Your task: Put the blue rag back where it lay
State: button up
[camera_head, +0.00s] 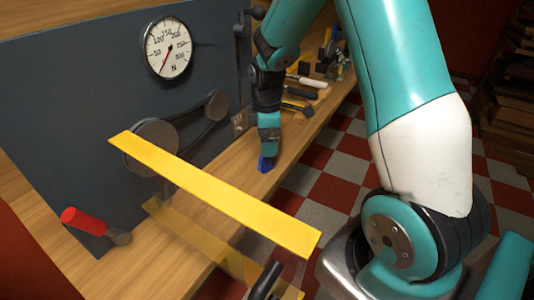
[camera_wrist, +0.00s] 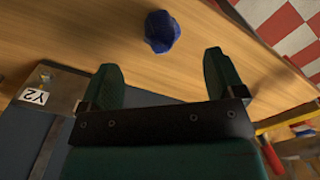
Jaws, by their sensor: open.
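The blue rag (camera_head: 265,164) is a small crumpled bundle on the wooden bench, near its front edge. In the wrist view the rag (camera_wrist: 161,31) lies on the bare wood, ahead of the fingertips and roughly centred between them. My gripper (camera_head: 268,150) points down just above the rag and partly hides it in the head view. In the wrist view my gripper (camera_wrist: 160,66) has its two dark green fingers wide apart with nothing between them.
A metal bracket labelled Y2 (camera_wrist: 50,88) is beside the left finger. A dark panel (camera_head: 90,80) carries a gauge (camera_head: 168,48) and pulleys. A yellow bar (camera_head: 215,195) crosses the foreground.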

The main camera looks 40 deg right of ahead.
jog(key=shift+r, duration=2.35)
